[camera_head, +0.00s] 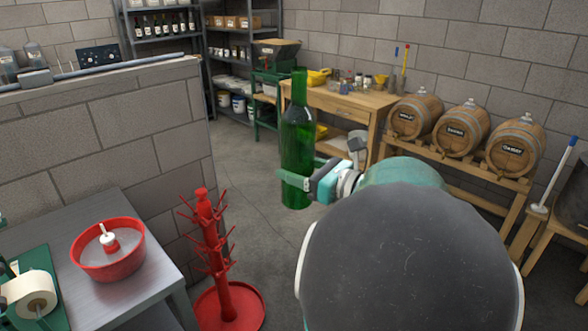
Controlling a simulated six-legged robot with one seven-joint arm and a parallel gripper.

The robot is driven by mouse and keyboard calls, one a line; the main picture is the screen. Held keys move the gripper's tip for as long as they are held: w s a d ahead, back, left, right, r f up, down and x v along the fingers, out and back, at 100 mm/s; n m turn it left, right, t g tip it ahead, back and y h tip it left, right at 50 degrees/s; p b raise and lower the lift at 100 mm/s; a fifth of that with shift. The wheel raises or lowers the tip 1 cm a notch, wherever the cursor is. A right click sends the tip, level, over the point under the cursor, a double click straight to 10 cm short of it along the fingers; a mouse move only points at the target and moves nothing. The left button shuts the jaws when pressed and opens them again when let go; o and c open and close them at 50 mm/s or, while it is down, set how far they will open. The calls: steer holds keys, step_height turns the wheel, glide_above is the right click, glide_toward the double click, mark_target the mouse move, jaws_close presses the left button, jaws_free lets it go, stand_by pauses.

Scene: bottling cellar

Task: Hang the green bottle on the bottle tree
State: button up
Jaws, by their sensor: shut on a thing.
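The green bottle (297,138) is upright with its neck pointing up, held in the air in the middle of the view. My gripper (295,182) is shut around its lower body from the right. The red bottle tree (211,240) stands on the floor, lower left of the bottle, with several short pegs sticking outward and upward and a round red base (247,309). No bottles show on its pegs. The bottle is apart from the tree in the picture; their distance in depth is hard to tell. My arm hides much of the lower right.
A grey table (150,285) with a red bowl (82,259) stands left of the tree, before a block wall (130,150). A wooden workbench (340,103) and barrels (462,127) on a rack stand behind at right. Open floor (255,215) lies around the tree's right side.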

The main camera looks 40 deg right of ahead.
steer(key=shift+w+a+m, duration=0.15)
steer(key=shift+a+m, duration=0.05)
steer(key=shift+m, duration=0.2)
steer(key=shift+w+d+m, duration=0.1)
steer(key=shift+w+m, duration=0.05)
steer(key=shift+m, duration=0.35)
steer(key=shift+s+m, duration=0.25)
steer(key=shift+m, duration=0.75)
steer(key=shift+w, duration=0.15)
steer(key=shift+m, duration=1.9)
steer(key=m, duration=1)
steer(key=shift+m, duration=1.1)
steer(key=shift+w+m, duration=0.1)
steer(key=shift+m, duration=0.3)
steer(key=shift+s+m, duration=0.2)
steer(key=shift+m, duration=0.2)
steer(key=shift+w+m, duration=0.1)
steer(key=shift+m, duration=0.2)
